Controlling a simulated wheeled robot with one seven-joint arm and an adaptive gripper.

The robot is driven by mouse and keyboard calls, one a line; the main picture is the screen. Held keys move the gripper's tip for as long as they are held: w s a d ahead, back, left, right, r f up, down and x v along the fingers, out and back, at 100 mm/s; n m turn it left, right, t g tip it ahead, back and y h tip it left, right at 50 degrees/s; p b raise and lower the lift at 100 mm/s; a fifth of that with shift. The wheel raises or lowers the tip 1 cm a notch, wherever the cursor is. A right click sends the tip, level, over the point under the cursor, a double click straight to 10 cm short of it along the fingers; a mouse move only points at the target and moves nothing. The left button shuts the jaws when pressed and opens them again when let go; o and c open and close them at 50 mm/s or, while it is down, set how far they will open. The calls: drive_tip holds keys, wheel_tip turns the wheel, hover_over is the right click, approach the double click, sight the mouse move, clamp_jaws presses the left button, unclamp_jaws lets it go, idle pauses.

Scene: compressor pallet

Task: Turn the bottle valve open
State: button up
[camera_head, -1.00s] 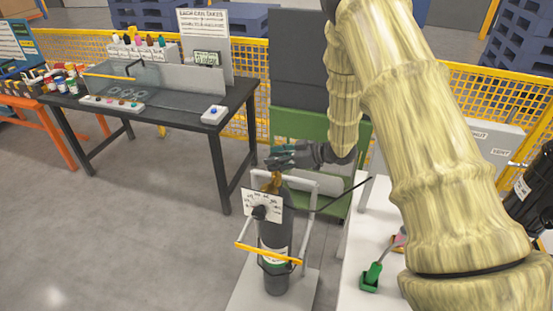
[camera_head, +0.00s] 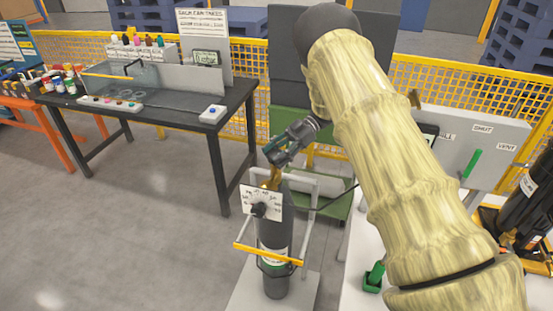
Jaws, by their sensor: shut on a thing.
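The dark grey bottle (camera_head: 274,240) stands upright on a pale base at the lower middle of the head view. The brass-coloured valve (camera_head: 273,176) shows at the bottle's top, just above the plate. My gripper (camera_head: 271,160) comes down at a slant from the upper right and is shut on the valve's top. Its fingers hide the part they grip.
A yellow bar (camera_head: 268,254) crosses the bottle's front, and a grey frame (camera_head: 299,184) stands behind it. A black table (camera_head: 166,115) stands at back left. Floor at left is clear.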

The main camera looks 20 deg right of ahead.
drive_tip(key=shift+n+g+h+b, duration=0.7)
drive_tip(key=shift+n+g+h, duration=0.6)
drive_tip(key=shift+n+g, duration=1.05)
drive_tip(key=o, duration=1)
drive_tip(key=shift+v, duration=3.8)
